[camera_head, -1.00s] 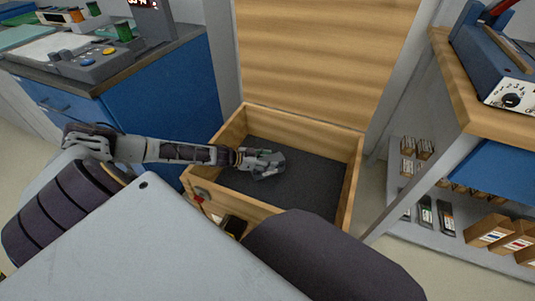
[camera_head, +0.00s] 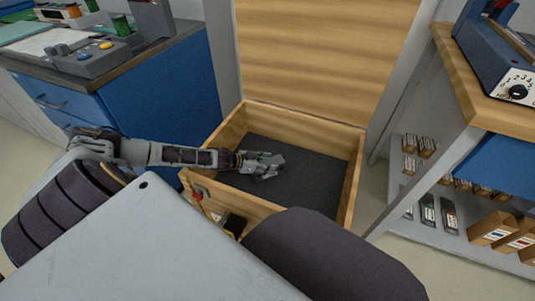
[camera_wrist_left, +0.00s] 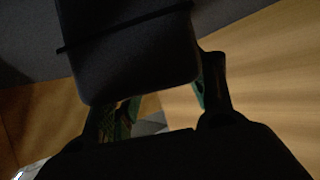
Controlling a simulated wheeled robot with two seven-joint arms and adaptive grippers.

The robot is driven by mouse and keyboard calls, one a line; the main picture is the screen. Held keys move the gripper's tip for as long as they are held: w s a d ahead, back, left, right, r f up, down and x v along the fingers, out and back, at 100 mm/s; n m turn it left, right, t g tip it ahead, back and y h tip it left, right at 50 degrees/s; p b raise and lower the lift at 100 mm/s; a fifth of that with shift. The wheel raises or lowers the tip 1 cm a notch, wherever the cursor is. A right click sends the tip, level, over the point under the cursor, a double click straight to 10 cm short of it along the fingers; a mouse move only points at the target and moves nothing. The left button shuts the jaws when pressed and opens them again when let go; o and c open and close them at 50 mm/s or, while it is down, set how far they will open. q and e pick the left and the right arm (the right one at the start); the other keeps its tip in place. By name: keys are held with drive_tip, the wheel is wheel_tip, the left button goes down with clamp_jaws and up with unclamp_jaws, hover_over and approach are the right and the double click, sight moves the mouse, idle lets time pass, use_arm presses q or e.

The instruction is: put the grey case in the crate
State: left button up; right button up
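The wooden crate (camera_head: 348,190) stands open in the middle of the head view, with a dark grey floor. My left gripper (camera_head: 262,166) reaches over its near left wall and is inside the crate. The grey case (camera_head: 276,160) is between its fingers and is hard to tell from the fingers at this size. In the left wrist view the case (camera_wrist_left: 130,50) is a dark, rounded block with a seam, lined up with my left gripper (camera_wrist_left: 160,100), which appears shut on it. Shadow hides the contact at the left finger. My right gripper is not in view.
The crate's raised lid (camera_head: 320,50) stands behind it. A wood-topped bench (camera_head: 500,115) and a low shelf (camera_head: 410,205) with small boxes are on the right. The crate's right part is bare.

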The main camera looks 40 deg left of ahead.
use_arm(q)
drive_tip(key=o, duration=0.3)
drive_tip(key=shift+r, duration=0.15)
drive_tip(key=shift+p+v, duration=0.75)
drive_tip(key=shift+v, duration=0.65)
drive_tip(key=p+v, duration=0.5)
drive_tip(key=v, duration=0.4)
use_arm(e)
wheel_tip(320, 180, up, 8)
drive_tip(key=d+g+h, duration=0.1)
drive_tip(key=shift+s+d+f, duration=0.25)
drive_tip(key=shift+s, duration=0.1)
use_arm(q)
drive_tip(key=shift+s+a, duration=0.1)
